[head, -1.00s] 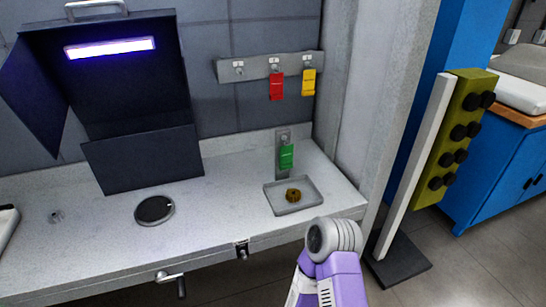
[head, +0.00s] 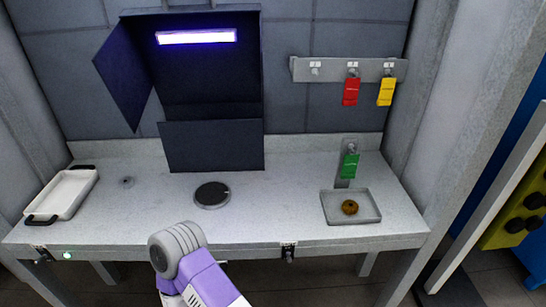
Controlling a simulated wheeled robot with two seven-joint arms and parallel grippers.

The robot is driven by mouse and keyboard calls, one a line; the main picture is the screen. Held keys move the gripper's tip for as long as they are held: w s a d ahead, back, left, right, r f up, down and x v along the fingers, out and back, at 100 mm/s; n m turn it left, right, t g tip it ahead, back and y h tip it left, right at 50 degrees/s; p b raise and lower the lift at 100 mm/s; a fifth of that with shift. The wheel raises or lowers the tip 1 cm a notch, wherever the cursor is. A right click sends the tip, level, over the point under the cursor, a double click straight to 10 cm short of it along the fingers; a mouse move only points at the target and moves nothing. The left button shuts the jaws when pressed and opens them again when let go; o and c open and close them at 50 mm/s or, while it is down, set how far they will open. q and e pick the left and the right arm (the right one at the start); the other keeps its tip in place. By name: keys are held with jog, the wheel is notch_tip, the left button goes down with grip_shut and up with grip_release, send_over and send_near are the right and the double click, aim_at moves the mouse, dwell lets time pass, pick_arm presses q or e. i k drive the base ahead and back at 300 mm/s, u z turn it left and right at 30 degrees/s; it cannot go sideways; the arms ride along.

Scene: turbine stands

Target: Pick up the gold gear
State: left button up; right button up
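The gold gear (head: 349,207) lies in a shallow grey tray (head: 368,217) on the right part of the grey workbench. It is small and brownish gold, and nothing covers it. A purple and grey arm link of mine rises from the bottom edge, left of the middle, in front of the bench. It is well to the left of the tray and apart from it. Neither of my grippers shows in the head view.
A black disc (head: 212,195) sits on the bench (head: 275,218). A dark hood (head: 213,145) with a lit lamp stands behind it. A white tray (head: 62,193) is at the left. A green tag (head: 349,167) hangs behind the grey tray; red (head: 351,92) and yellow (head: 386,92) tags hang above.

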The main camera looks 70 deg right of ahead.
aim_at(349, 207)
jog(key=u, duration=0.5)
jog(key=k, duration=1.45)
jog(key=z, duration=0.45)
